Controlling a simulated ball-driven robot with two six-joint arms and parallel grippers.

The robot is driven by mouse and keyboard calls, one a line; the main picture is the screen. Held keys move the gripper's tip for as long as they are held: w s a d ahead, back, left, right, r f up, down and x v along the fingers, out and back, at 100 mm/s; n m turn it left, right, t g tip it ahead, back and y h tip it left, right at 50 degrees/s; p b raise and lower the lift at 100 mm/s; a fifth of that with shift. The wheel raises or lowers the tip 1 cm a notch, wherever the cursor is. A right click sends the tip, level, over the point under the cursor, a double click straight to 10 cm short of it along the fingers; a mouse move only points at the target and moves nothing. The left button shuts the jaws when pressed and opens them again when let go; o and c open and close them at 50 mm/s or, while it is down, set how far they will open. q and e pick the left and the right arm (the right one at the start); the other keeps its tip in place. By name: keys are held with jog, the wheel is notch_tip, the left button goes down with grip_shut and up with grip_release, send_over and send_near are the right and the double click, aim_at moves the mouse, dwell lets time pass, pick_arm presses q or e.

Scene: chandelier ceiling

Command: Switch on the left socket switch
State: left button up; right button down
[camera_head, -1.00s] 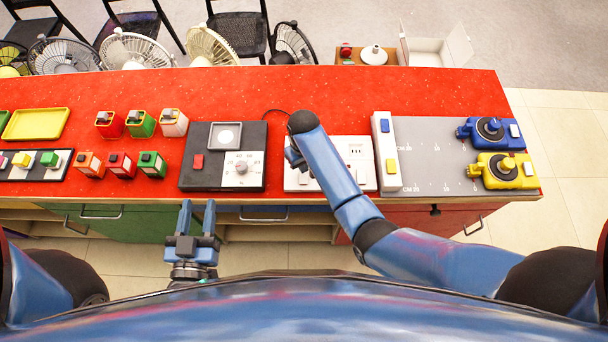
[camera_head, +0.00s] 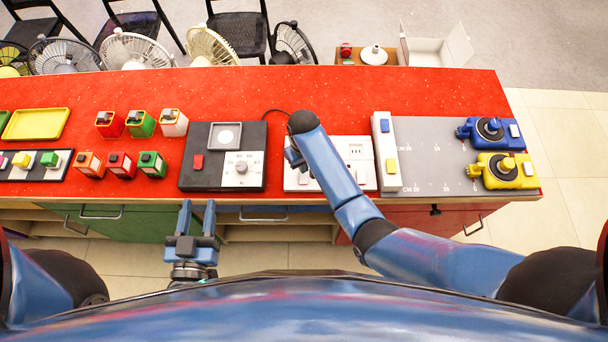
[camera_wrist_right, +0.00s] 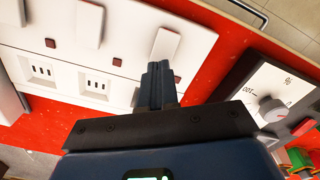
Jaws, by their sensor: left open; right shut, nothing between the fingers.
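The white socket board (camera_head: 330,183) lies on the red counter, partly covered by my right arm in the head view. The left socket switch (camera_wrist_right: 166,47) is on the right in that turned view, nearest the dial box. My right gripper (camera_wrist_right: 161,68) is shut and empty, its tips at the lower end of this switch; I cannot tell if they touch. My left gripper (camera_head: 197,208) is open and empty before the counter.
A dark dial box (camera_head: 212,175) stands left of the board. A grey panel (camera_head: 435,150) with blue and yellow devices is to the right. Several small coloured boxes (camera_head: 140,123) and a yellow tray (camera_head: 36,123) are further left. The counter's back strip is mostly clear.

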jog(key=shift+f+b, duration=0.65)
jog(key=shift+f, duration=0.4)
dwell(0.9)
jog(key=shift+s+r, duration=0.1)
notch_tip(320, 180, up, 7)
jog(key=p, duration=0.7)
dwell(0.7)
